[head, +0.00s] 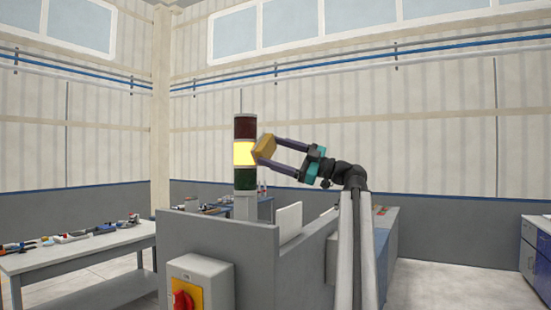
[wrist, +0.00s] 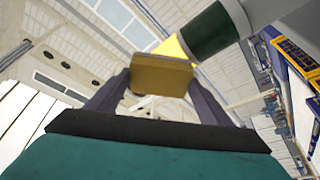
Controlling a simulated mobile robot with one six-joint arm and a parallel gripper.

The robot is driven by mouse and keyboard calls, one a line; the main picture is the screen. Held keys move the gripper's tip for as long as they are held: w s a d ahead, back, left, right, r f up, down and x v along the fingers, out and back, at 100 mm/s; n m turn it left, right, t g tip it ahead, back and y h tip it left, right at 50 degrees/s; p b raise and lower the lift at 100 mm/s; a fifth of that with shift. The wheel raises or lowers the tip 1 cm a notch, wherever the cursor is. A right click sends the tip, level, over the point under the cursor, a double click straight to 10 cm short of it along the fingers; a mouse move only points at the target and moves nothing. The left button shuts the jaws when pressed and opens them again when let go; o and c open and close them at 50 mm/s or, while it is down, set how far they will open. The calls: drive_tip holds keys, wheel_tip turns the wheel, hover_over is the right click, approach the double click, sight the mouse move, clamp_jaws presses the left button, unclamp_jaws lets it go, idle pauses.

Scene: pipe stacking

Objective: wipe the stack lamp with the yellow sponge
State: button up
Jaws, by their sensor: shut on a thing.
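The stack lamp (head: 245,153) stands upright on a grey post on top of a grey cabinet. It has a dark red section on top, a lit yellow section in the middle and a dark green section below. My gripper (head: 268,147) comes from the right and is shut on the yellow sponge (head: 264,148). The sponge is tilted and is at the right side of the lit yellow section, close to it or touching; I cannot tell which. In the wrist view the sponge (wrist: 161,75) sits between the two fingers, with the lamp's green section (wrist: 207,32) just beyond it.
A grey box with a red rotary switch (head: 183,299) is on the cabinet's front. A workbench (head: 75,255) with several small tools is at the left. Blue drawers (head: 537,250) stand at the far right.

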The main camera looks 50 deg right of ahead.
sight(268, 146)
drive_tip(key=shift+a+r, duration=0.1)
idle(0.3)
drive_tip(key=shift+s+a+b, duration=0.25)
drive_tip(key=shift+a+b, duration=0.25)
drive_tip(key=shift+a, duration=0.45)
drive_tip(key=shift+s+a+b, duration=0.25)
drive_tip(key=shift+a+b, duration=0.2)
drive_tip(key=shift+a, duration=0.5)
drive_tip(key=shift+r, duration=0.1)
drive_tip(key=shift+w+r, duration=0.1)
drive_tip(key=shift+r, duration=0.6)
drive_tip(key=shift+d+b, duration=0.15)
drive_tip(key=shift+b, duration=0.25)
drive_tip(key=shift+w+d+f+b, duration=0.1)
drive_tip(key=shift+w+d+b, duration=0.15)
drive_tip(key=shift+d+b, duration=0.55)
drive_tip(key=shift+w+d+b, duration=0.2)
drive_tip(key=shift+d+b, duration=0.3)
drive_tip(key=shift+d, duration=0.55)
